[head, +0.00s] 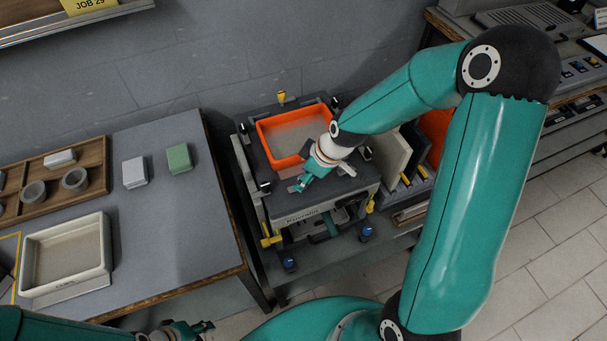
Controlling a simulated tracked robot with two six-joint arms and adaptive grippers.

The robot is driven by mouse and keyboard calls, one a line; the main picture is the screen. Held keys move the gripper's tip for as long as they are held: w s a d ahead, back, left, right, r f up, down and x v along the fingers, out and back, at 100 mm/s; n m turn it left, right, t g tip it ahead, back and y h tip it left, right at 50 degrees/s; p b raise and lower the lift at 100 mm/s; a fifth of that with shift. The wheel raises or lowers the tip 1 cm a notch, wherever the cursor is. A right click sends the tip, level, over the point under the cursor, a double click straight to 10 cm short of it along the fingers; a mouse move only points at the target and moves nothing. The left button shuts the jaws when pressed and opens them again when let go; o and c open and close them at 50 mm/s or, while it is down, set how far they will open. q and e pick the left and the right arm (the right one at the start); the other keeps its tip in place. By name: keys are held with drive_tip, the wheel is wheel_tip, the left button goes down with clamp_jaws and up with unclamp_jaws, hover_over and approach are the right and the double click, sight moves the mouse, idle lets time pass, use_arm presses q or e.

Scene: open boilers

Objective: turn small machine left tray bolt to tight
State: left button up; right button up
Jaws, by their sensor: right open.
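The small machine (310,217) stands in the middle of the head view, with an orange tray (262,140) on its top. Small dark fittings with pale ends sit around the tray, one at the left front (265,187) and one at the left back (242,128). I cannot tell which is the left tray bolt or how tight it is. My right gripper (300,184) is open over the machine's top by the tray's front edge, right of the left front fitting. I cannot tell whether it touches anything. My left gripper (204,328) is low at the bottom edge, away from the machine.
A grey table (180,230) at the left carries a cream tray (104,245), a wooden tray with cups (105,165), a white block (134,172) and a green block (179,158). Upright panels (394,160) stand right of the machine. My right arm covers much of the right side.

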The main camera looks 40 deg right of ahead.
drive_tip(key=shift+w+a+f, duration=0.1)
drive_tip(key=shift+w+f, duration=0.05)
drive_tip(key=shift+f, duration=0.3)
